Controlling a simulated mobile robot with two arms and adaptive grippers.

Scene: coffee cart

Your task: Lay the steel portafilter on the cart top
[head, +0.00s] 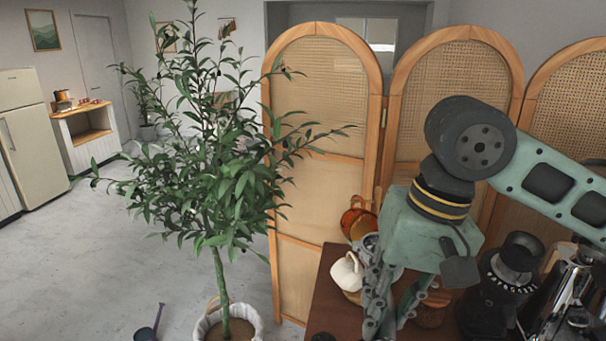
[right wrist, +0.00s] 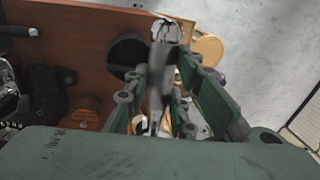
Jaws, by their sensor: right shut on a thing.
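My right gripper (head: 385,322) points down over the brown cart top (head: 322,290), near its left end. In the right wrist view its fingers (right wrist: 158,112) are closed around a slim grey metal piece, which I take to be the steel portafilter (right wrist: 165,34). Its shiny end sticks out beyond the fingers, above the cart top. In the head view the fingers largely hide it, so I cannot tell whether it touches the top. My left gripper is not in view.
A white jug (head: 347,273) stands close left of the right gripper, with an orange-brown vessel (head: 356,219) behind it. A black grinder (head: 508,285) stands to the right. A rattan screen (head: 320,130) stands behind the cart and a potted tree (head: 222,285) to its left.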

